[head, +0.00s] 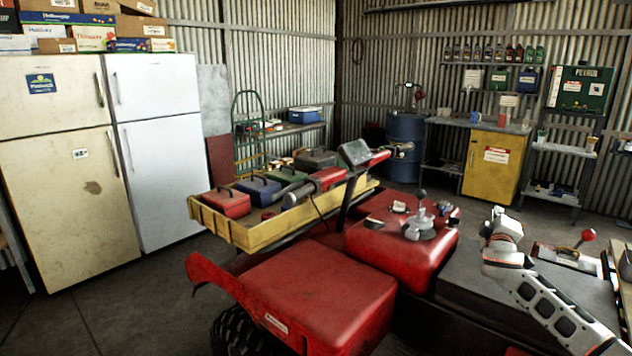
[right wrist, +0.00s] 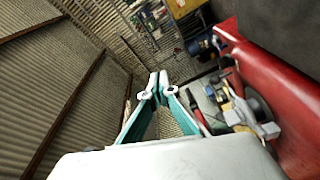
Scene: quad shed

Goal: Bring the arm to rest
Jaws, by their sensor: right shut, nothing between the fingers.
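My right arm (head: 540,300) reaches in from the lower right in the head view, its white wrist raised over the dark seat beside the red quad (head: 320,290). In the right wrist view my right gripper (right wrist: 158,84) has its teal fingers brought together at the tips, with nothing between them. The red bodywork (right wrist: 270,80) of the quad is to the right of the fingers in that view, apart from them. My left gripper is not in view.
A yellow rack (head: 240,235) on the quad carries several toolboxes. A lever with a red knob (head: 587,235) stands right of my wrist. Two fridges (head: 60,170) are at the left. A blue drum (head: 405,150) and yellow cabinet (head: 490,165) stand at the back. Floor at the lower left is clear.

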